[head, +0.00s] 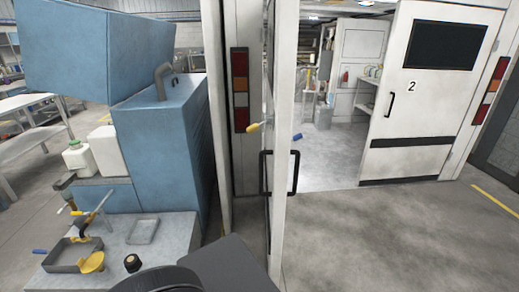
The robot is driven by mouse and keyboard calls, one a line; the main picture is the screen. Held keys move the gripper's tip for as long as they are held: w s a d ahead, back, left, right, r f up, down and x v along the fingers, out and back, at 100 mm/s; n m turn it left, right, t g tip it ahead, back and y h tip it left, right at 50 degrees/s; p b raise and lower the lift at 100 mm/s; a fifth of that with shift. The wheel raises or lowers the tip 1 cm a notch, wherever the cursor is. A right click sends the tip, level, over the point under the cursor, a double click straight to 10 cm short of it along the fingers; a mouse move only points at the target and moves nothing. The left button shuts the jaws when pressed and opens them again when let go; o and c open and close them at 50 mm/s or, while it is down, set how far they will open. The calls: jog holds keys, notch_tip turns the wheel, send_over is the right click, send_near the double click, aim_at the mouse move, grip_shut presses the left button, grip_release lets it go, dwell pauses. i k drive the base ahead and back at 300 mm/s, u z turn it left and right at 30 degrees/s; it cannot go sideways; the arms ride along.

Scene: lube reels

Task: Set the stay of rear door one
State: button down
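A white door panel (284,80) stands nearly edge-on to me in the middle of the head view, swung out from the truck's rear opening. I take it for rear door one, but no number shows on it. A black bar handle (296,172) sticks out from it at mid height. A small yellow-tipped lever (255,127) shows at the left of its edge, and a blue grip (297,136) shows at its right. I cannot tell which of these is the stay. My gripper is not in view.
Door two (440,70), marked 2, stands at the right with a black handle (389,105). A blue cabinet (160,130) and a grey bench (185,240) with a tray and yellow-handled fittings fill the left. The floor (400,235) at the right is clear.

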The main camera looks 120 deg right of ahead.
aim_at(300, 135)
jog(key=z, duration=4.45)
jog(key=i, duration=0.5)
jog(key=u, duration=2.45)
jog(key=k, duration=1.45)
jog(key=z, duration=1.95)
